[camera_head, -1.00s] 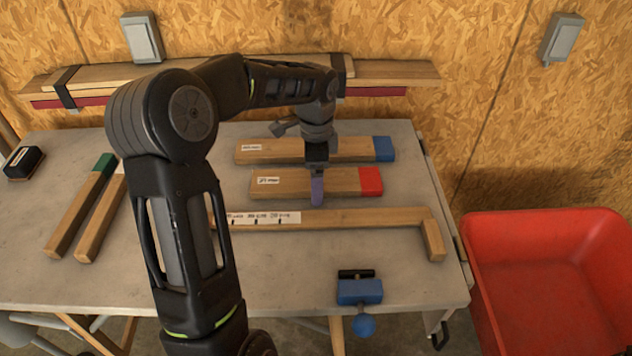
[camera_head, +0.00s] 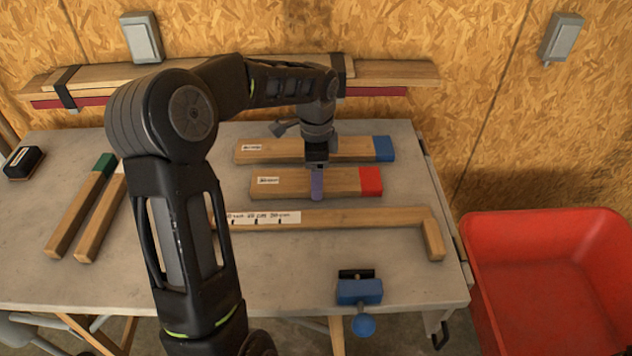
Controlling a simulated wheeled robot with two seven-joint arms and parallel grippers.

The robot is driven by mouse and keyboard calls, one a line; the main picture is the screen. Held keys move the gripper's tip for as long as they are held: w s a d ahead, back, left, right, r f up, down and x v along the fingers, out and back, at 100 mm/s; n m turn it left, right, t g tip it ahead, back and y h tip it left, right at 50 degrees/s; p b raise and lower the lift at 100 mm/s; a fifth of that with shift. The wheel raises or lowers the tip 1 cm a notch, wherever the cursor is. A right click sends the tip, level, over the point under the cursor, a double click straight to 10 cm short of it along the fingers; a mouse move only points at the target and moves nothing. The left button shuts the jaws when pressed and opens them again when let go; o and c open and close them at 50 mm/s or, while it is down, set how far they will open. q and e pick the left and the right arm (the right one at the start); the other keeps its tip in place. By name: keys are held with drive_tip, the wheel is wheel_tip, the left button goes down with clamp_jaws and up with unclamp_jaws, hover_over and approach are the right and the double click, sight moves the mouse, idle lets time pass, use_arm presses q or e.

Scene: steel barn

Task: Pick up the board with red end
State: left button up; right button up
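The board with the red end (camera_head: 340,181) lies flat on the grey workbench (camera_head: 400,280), with a white label near its left end and the red end to the right. My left gripper (camera_head: 317,184) points down over this board, left of the red end. Its purple near finger lies against the board's front side; the far finger is hidden. It appears shut across the board's width, and the board still rests on the bench. My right gripper is not in view.
A blue-ended board (camera_head: 350,149) lies just behind. An L-shaped wooden piece with marks (camera_head: 360,218) lies in front. A green-ended board (camera_head: 75,220) and another board (camera_head: 105,217) lie left. A blue clamp (camera_head: 360,291) sits at the front edge; a red bin (camera_head: 540,225) stands right.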

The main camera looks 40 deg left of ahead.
use_arm(q)
drive_tip(key=shift+c, duration=1.2)
drive_tip(key=shift+r, duration=0.15)
wheel_tip(320, 180, up, 10)
